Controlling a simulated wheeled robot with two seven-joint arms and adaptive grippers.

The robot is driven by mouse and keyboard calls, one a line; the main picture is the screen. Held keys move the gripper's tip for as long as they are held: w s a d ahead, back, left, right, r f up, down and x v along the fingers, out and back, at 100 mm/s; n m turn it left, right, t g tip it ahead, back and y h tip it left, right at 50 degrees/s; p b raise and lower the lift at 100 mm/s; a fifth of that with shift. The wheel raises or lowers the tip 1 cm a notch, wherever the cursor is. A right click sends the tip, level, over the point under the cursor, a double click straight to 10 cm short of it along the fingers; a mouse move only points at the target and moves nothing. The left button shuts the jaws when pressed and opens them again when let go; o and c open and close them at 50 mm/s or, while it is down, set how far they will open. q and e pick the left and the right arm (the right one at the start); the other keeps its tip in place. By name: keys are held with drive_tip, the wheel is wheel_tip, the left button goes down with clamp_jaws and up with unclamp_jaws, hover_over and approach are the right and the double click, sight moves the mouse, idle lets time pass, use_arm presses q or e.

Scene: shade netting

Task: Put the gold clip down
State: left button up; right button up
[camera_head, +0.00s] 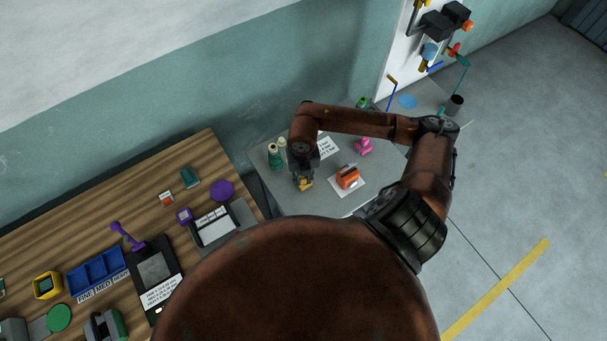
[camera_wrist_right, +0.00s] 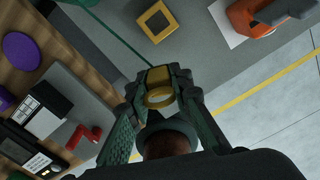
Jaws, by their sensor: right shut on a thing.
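My right gripper (camera_head: 302,178) is over the grey table (camera_head: 330,200). It is shut on the gold clip, seen in the right wrist view as a gold, ring-like piece (camera_wrist_right: 160,96) between the fingertips (camera_wrist_right: 160,84). How high the clip is above the surface is unclear. My left gripper is not in view.
An orange tool (camera_head: 347,177) on a white sheet is right of the gripper, a pink item (camera_head: 363,146) behind it. A green spool (camera_head: 274,157) stands left. A dark green cord (camera_wrist_right: 115,38) crosses the grey surface. The wooden bench (camera_head: 150,186) at left is crowded.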

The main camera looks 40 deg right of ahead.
drive_tip(key=w+d+f, duration=0.1)
drive_tip(key=f, duration=0.1)
drive_tip(key=w+d+f, duration=0.1)
drive_tip(key=f, duration=0.1)
drive_tip(key=w+d+f+p, duration=0.1)
drive_tip(key=w+f, duration=0.1)
drive_tip(key=shift+d, duration=0.2)
wheel_tip(320, 180, down, 2)
drive_tip(key=shift+f+p, duration=0.1)
drive_tip(key=shift+p, duration=0.35)
drive_tip(key=shift+w+f, duration=0.1)
drive_tip(key=shift+f, duration=0.45)
drive_tip(key=o, duration=0.5)
drive_tip(key=shift+f, duration=0.15)
drive_tip(key=o, duration=0.4)
drive_tip(key=shift+o, duration=0.2)
